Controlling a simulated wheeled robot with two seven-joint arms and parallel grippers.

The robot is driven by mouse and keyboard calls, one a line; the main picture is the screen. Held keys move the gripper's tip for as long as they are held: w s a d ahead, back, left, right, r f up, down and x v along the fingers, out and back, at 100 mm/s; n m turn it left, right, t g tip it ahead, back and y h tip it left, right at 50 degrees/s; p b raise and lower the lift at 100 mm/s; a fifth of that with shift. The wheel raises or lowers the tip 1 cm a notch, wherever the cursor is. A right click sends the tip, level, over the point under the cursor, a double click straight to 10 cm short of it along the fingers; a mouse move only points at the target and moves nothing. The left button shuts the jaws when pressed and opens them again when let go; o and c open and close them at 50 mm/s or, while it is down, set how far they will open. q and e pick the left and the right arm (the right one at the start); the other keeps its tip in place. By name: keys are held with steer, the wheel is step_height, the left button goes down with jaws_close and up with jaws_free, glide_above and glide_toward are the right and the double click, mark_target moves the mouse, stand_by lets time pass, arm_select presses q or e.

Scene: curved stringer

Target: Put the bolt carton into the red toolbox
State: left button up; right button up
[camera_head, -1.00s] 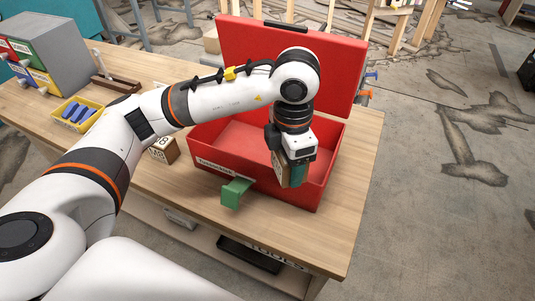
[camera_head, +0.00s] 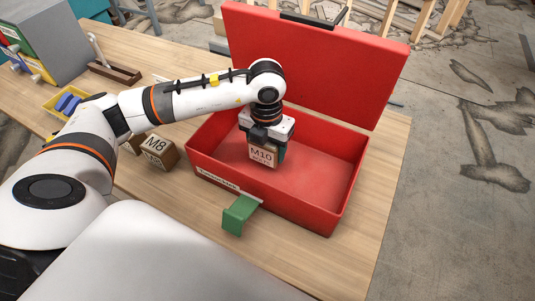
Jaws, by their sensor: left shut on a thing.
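The red toolbox (camera_head: 345,200) stands open on the wooden workbench, its lid (camera_head: 320,60) raised at the back. My left gripper (camera_head: 264,145) is shut on a small carton marked M10 (camera_head: 262,156). It holds the carton over the left part of the toolbox's opening, with the carton's lower end about at or below the rim. I cannot tell whether the carton touches the toolbox floor. The gripper's fingertips are partly hidden by the carton. My right gripper is not in view.
A carton marked M8 (camera_head: 158,152) stands on the bench left of the toolbox. A green piece (camera_head: 240,213) juts out at the toolbox's front. A yellow tray (camera_head: 65,103) with blue items and a grey drawer cabinet (camera_head: 55,40) are at the left. The toolbox's right side is empty.

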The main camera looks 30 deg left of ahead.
mark_target(267, 158)
arm_select(q)
step_height(267, 158, down, 4)
steer(key=shift+r, duration=0.15)
steer(key=shift+f, duration=0.25)
steer(key=o, duration=1.2)
steer(key=shift+r, duration=0.1)
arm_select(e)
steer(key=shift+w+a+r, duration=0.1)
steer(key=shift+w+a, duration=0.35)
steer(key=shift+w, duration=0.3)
arm_select(q)
steer(key=shift+r+p, duration=0.25)
steer(key=shift+p, duration=0.05)
steer(key=shift+r, duration=0.35)
step_height(267, 158, up, 11)
steer(key=shift+r+b, duration=0.1)
steer(key=shift+b, duration=0.85)
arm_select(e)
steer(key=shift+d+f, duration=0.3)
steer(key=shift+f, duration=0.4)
